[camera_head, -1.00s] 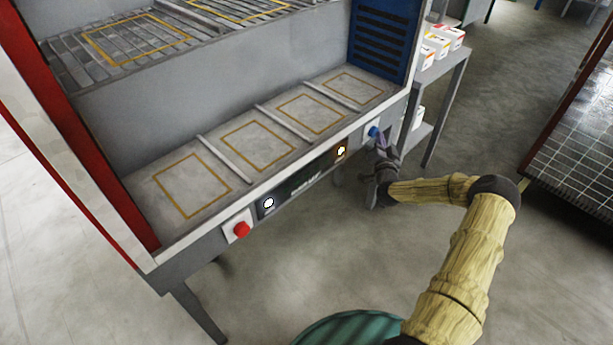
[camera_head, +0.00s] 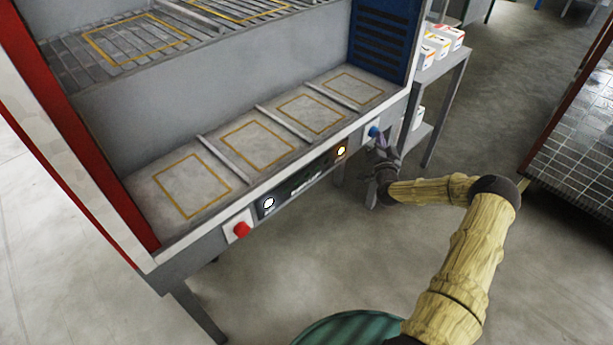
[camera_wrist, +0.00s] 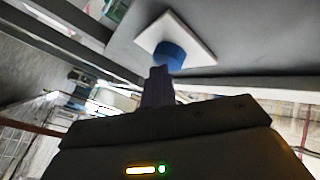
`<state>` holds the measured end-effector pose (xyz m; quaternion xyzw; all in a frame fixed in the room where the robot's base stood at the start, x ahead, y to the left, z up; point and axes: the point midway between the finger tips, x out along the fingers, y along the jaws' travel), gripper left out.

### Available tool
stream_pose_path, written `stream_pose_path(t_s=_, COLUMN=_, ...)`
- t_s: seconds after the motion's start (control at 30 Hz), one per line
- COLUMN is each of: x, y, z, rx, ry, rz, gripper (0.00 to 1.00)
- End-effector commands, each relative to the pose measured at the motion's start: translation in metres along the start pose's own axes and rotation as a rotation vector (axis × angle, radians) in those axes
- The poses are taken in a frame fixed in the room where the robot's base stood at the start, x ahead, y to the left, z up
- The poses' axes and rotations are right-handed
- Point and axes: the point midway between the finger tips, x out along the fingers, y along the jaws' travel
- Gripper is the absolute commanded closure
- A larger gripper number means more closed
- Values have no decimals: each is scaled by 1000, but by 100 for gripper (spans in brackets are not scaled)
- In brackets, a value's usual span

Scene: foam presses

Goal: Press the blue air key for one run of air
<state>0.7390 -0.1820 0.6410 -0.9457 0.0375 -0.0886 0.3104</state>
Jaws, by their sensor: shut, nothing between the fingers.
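The blue air key (camera_head: 374,132) is a round blue button on a white plate at the right end of the press's front panel. In the wrist view the blue key (camera_wrist: 169,55) stands out from its square white plate (camera_wrist: 190,36). My gripper (camera_head: 381,142) is shut and empty, with its fingers pointing at the key from just in front and below. In the wrist view the closed fingertips (camera_wrist: 159,73) reach close to the key's lower edge. I cannot tell for sure whether they touch it.
The press bed (camera_head: 240,180) has several empty yellow-outlined squares. A grey shelf (camera_head: 446,66) with boxes (camera_head: 436,43) stands to the right. Floor is clear below.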

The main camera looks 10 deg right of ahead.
Motion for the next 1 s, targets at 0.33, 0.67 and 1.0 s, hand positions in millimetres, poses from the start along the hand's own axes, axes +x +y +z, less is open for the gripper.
stream_pose_path(t_s=0.33, x=0, y=-1, z=1, rx=0, ry=-1, rz=-1, gripper=100)
stream_pose_path(t_s=0.67, x=5, y=-5, z=5, rx=-1, ry=-2, rz=-3, gripper=100)
stream_pose_path(t_s=1.0, x=7, y=-7, z=6, rx=1, ry=-2, rz=-4, gripper=100)
